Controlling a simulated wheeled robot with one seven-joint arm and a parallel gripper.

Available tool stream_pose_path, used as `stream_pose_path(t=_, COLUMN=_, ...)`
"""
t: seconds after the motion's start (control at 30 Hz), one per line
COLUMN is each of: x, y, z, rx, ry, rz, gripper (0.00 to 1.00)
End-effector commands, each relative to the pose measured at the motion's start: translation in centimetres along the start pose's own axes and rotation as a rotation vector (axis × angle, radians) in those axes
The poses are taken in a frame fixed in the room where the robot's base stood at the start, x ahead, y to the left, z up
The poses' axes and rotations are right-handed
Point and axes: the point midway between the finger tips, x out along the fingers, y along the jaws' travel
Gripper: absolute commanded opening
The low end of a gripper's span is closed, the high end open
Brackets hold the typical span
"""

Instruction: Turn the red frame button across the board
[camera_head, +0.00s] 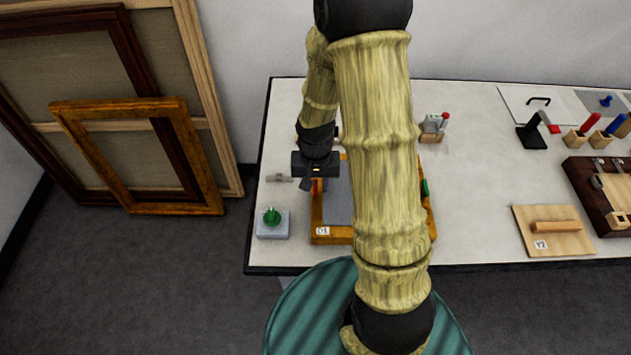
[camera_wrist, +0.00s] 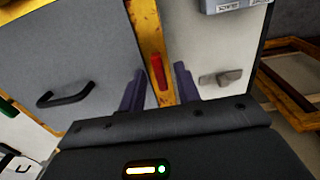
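The gilt frame (camera_head: 323,238) lies flat on the table with a grey board (camera_head: 338,192) in it; my arm hides much of both. The red frame button (camera_head: 317,187) is on the frame's left rail, and its long side runs along the rail (camera_wrist: 146,25) in the wrist view (camera_wrist: 158,72). A green button (camera_head: 425,187) sits on the opposite rail. My gripper (camera_wrist: 159,88) is open and empty, its dark fingers apart on either side of the red button. I cannot tell whether either finger touches it. The board's black handle (camera_wrist: 65,97) shows in the wrist view.
A grey box with a green knob (camera_head: 272,221) stands left of the frame. A small metal latch-like piece (camera_head: 279,178) lies near the left edge. Picture frames (camera_head: 135,208) lean on the wall. A wooden board with a handle (camera_head: 553,230) lies to the right.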

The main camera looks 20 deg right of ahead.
Motion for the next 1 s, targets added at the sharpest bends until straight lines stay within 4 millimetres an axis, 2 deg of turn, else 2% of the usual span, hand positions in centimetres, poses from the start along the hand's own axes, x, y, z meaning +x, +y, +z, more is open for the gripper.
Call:
stream_pose_path(t=0.07, x=-0.01, y=0.01, z=0.0, rx=0.0, ry=0.0, rz=0.0, gripper=0.29)
stream_pose_path(t=0.2, x=-0.02, y=0.01, z=0.0, rx=0.0, ry=0.0, rz=0.0, gripper=0.01)
stream_pose_path(t=0.23, x=-0.03, y=0.01, z=0.0, rx=0.0, ry=0.0, rz=0.0, gripper=0.0)
stream_pose_path(t=0.67, x=-0.08, y=0.0, z=-0.01, rx=-0.04, ry=0.0, rz=0.0, gripper=0.0)
stream_pose_path(t=1.0, x=-0.14, y=0.05, z=-0.05, rx=-0.227, ry=0.0, rz=0.001, gripper=0.0)
